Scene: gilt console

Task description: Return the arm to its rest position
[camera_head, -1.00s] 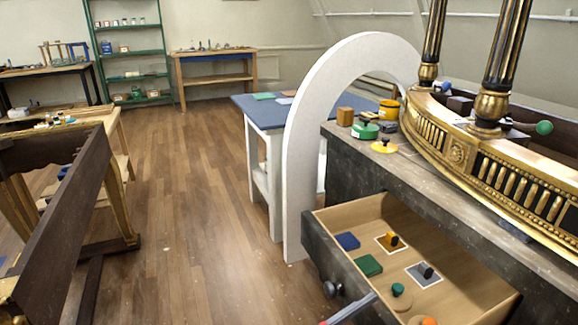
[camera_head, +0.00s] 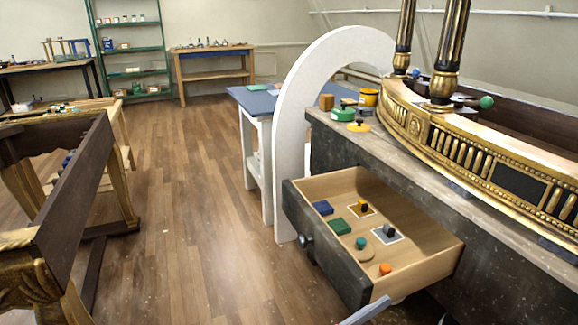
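Neither of my grippers can be made out. A grey bar (camera_head: 366,311) at the bottom edge, in front of the drawer, may be part of my arm. The open drawer (camera_head: 330,258) sticks out from the dark worn cabinet below the gilt console (camera_head: 470,145). In it lie a blue block (camera_head: 322,207), a green block (camera_head: 340,226), black-and-yellow and dark knobbed pieces on outlined squares, and round pieces with a green knob (camera_head: 361,243) and an orange knob (camera_head: 385,268).
A white arch (camera_head: 292,125) stands behind the drawer, beside a blue-topped table (camera_head: 252,101). Small coloured items, including a yellow-knobbed disc (camera_head: 359,127), sit on the cabinet top. A dark wooden frame (camera_head: 75,190) stands at left. The wooden floor (camera_head: 190,210) between is open.

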